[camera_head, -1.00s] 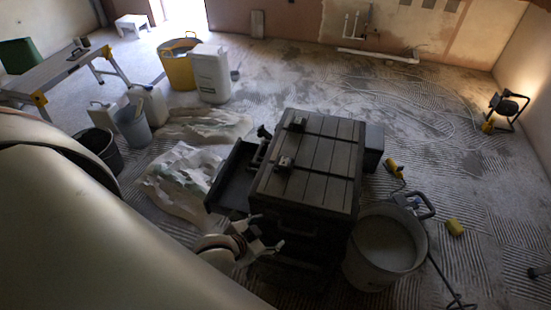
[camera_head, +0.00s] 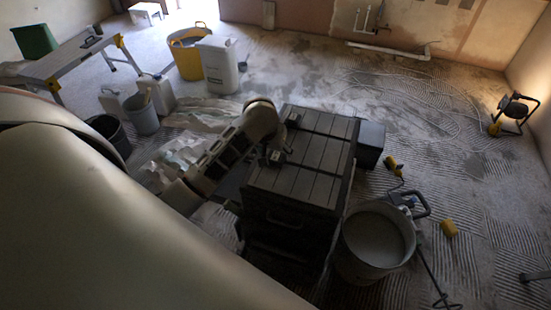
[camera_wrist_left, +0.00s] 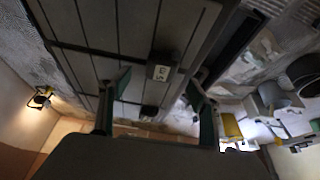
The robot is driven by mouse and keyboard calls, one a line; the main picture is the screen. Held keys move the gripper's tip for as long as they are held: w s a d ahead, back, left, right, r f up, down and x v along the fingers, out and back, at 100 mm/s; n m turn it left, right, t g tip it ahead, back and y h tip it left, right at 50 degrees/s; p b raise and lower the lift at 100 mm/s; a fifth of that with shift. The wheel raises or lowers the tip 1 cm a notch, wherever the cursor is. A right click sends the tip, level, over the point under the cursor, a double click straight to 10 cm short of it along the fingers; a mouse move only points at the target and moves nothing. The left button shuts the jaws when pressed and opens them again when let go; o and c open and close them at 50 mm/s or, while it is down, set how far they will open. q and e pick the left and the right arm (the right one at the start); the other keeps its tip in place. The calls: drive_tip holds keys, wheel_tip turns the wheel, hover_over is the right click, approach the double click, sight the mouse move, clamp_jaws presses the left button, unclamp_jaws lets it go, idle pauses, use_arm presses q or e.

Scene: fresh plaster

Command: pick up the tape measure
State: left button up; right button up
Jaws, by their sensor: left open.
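A small dark block with a pale label reading "5 m", which I take as the tape measure (camera_head: 276,157), lies on the slatted top of the dark cabinet (camera_head: 318,180). In the left wrist view the tape measure (camera_wrist_left: 160,72) shows beyond and between my fingers. My left gripper (camera_head: 268,150) is close to it at the cabinet's left side, its fingers partly hidden by my wrist. In the left wrist view its two green-edged fingers stand apart with nothing between them; contact cannot be told. My right gripper is not in view.
Another small dark block (camera_head: 292,118) lies farther back on the cabinet top. A grey bucket (camera_head: 375,242) stands close to the cabinet's right. A dark box (camera_head: 370,143) adjoins its far right side. Rubble sheets (camera_head: 178,157) lie to the left.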

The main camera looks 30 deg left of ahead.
sight(276, 156)
use_arm(q)
drive_tip(key=shift+w+a+x, duration=0.15)
drive_tip(key=shift+x, duration=1.5)
drive_tip(key=shift+w+a+x, duration=0.1)
drive_tip(key=shift+w+x, duration=0.05)
drive_tip(key=shift+x, duration=1.45)
drive_tip(key=shift+r, duration=0.1)
drive_tip(key=c, duration=1.3)
